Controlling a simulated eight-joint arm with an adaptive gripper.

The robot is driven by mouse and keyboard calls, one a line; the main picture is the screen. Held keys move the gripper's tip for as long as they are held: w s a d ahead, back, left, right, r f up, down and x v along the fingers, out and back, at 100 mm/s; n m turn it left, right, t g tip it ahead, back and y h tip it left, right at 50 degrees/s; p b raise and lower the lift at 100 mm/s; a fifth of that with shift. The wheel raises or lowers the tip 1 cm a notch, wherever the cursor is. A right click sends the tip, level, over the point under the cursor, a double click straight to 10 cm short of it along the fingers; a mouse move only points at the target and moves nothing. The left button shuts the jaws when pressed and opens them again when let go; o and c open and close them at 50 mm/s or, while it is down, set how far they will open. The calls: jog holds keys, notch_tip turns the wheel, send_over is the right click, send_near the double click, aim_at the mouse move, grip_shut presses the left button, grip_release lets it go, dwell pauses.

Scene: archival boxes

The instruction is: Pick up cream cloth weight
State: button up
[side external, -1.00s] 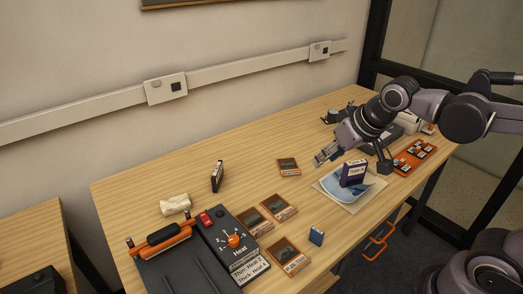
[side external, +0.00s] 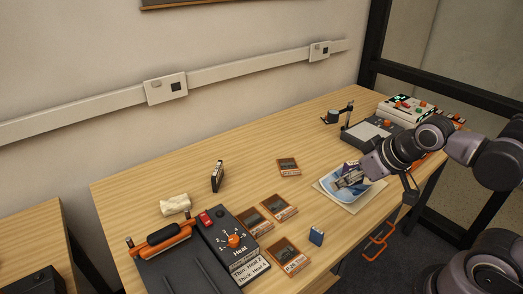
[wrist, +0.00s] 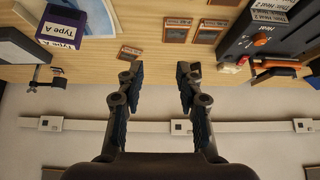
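The cream cloth weight (side external: 175,204) is a small, pale, lumpy bundle lying on the table at the left in the side view, behind the heat sealer. In the wrist view a small pale shape beside the sealer may be it, but I cannot be sure. My gripper (side external: 340,184) is far to the right of it in the side view, over the paper-and-blue-sheet area. In the wrist view my gripper (wrist: 156,85) has its two fingers wide apart with nothing between them.
The heat sealer (side external: 233,252) stands in front of the weight. A purple Type A box (wrist: 62,25) is near my gripper.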

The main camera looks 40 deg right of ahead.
dwell(0.4)
jog(key=o, duration=1.4)
jog(key=shift+c, duration=0.2)
jog(key=w+a+r+g, duration=0.1)
jog(key=w+a+r, duration=0.4)
jog(key=w, duration=0.4)
jog(key=m+g, duration=0.2)
jog(key=g, duration=0.1)
send_over(175, 202)
jog(key=s+a, duration=0.1)
jog(key=s, duration=0.2)
notch_tip(175, 202, down, 12)
jog(key=shift+h, duration=0.3)
jog(key=shift+x, duration=5.2)
